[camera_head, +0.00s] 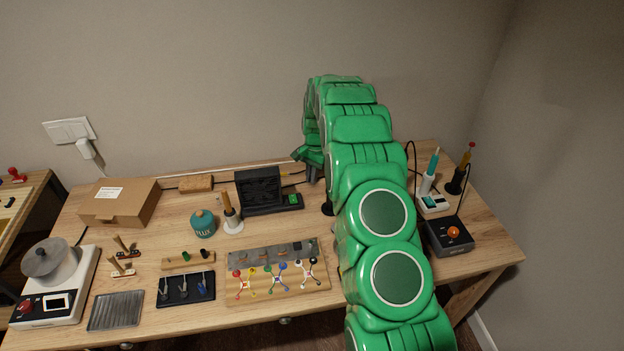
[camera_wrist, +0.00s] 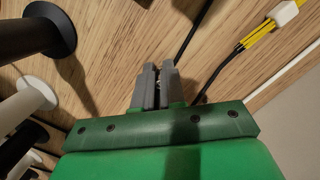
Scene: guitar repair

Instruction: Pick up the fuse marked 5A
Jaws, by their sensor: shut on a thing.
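My gripper (camera_wrist: 157,74) shows its two grey fingers close together in the wrist view, over the bare wood of the table. A small, pale, shiny thing (camera_wrist: 158,83) shows in the narrow gap between the fingers; it looks like a fuse, but its marking cannot be read. In the head view my gripper (camera_head: 313,172) is near the back of the table, right of the black device, and its fingers point down. The fuse is too small or hidden to make out there.
A yellow cable with a white connector (camera_wrist: 285,13) and a black cable (camera_wrist: 202,15) lie near my gripper. Dark and white round-based stands (camera_wrist: 50,28) are at the left of the wrist view. A black device (camera_head: 262,188) stands left of my gripper.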

